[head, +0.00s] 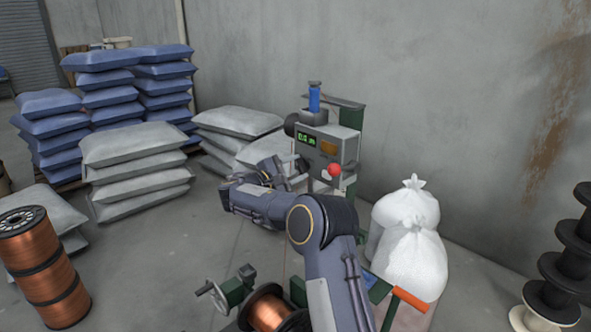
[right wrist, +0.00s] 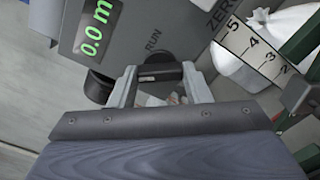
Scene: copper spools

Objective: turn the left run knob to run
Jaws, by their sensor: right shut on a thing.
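The grey machine (head: 325,145) with a green display stands by the wall in the head view. My right gripper (head: 290,176) is at its front, partly hidden by my own arm. In the right wrist view, a black bar-shaped run knob (right wrist: 160,72) sits below the word RUN on the panel. My right gripper (right wrist: 158,80) is shut on this knob, one finger at each end of the bar. The display (right wrist: 95,30) reads 0.0 m. The knob is hidden in the head view. My left gripper is not in view.
A red ball (head: 334,169) sticks out close to my right gripper. White sacks (head: 413,250) stand right of the machine. A copper spool (head: 266,312) lies in front of it. Another dark round knob (right wrist: 98,88) is left of the fingers. Grey bags (head: 135,165) are stacked at left.

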